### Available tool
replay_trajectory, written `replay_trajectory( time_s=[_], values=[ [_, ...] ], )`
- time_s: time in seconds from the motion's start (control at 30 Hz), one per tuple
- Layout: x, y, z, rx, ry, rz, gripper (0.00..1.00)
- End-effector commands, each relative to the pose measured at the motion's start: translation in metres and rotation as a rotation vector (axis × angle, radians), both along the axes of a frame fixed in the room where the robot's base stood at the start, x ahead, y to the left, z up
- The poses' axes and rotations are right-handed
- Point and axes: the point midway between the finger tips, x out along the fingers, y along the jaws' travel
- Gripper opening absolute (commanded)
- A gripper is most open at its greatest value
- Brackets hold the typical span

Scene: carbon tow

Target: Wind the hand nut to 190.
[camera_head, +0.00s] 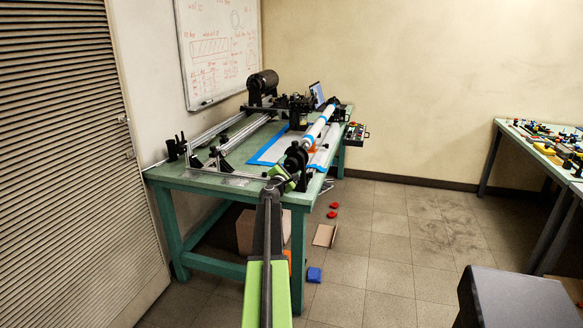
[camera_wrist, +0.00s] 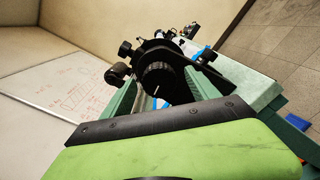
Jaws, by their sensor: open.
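The winding machine stands on a green workbench (camera_head: 167,174), with a white and blue tube (camera_head: 320,122) along its near side. A black, ridged round part that looks like the hand nut (camera_wrist: 160,78) sits at the tube's near end, beside a black bracket. No dial mark or number is readable on it. My gripper (camera_head: 282,176) is open and empty at the bench's near end, close to the black end assembly (camera_head: 296,157). From these views I cannot tell whether it touches the nut. My green and black gripper body hides the lower part of the wrist view.
A black motor-like cylinder (camera_head: 263,82) and metal rails (camera_head: 228,131) lie farther back on the bench. A cardboard box (camera_head: 247,232), red discs (camera_head: 333,206) and a blue block (camera_head: 314,274) are on the floor. A cluttered table (camera_head: 540,135) stands right; the floor between is mostly clear.

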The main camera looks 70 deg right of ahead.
Motion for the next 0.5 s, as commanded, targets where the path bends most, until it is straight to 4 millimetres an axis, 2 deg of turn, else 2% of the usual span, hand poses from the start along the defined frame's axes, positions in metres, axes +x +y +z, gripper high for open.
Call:
replay_trajectory(
  time_s=[0.03,0.3,0.5],
  values=[
    [-0.002,0.019,0.000,0.000,0.000,0.001,0.69],
    [-0.007,0.097,0.000,0.001,0.000,0.002,0.69],
    [-0.010,0.137,0.000,0.001,0.000,0.001,0.69]
  ],
)
